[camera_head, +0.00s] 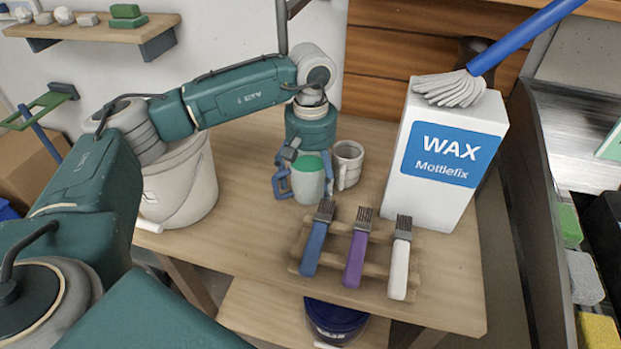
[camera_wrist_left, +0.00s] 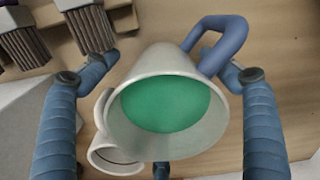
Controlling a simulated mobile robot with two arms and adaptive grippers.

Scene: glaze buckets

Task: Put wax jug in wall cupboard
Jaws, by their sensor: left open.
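A white jug with green contents and a blue handle (camera_head: 308,188) stands on the wooden table (camera_head: 245,235) in the head view. The jug (camera_wrist_left: 150,66) also fills the middle of the left wrist view, its mouth facing the camera. My left gripper (camera_head: 306,172) is open above and around the jug, one finger on each side. In the left wrist view gaps show between fingers and jug. A tall white box labelled WAX (camera_head: 428,200) stands to the right. I cannot make out a wall cupboard. My right gripper is out of view.
A pale mug (camera_head: 349,157) stands close behind the jug, to its right. Several brushes lie on a wooden rack (camera_head: 372,270) in front. A white bucket (camera_head: 183,190) stands at the left. A mop-like brush (camera_head: 452,88) rests on the box. A wall shelf (camera_head: 85,32) is at upper left.

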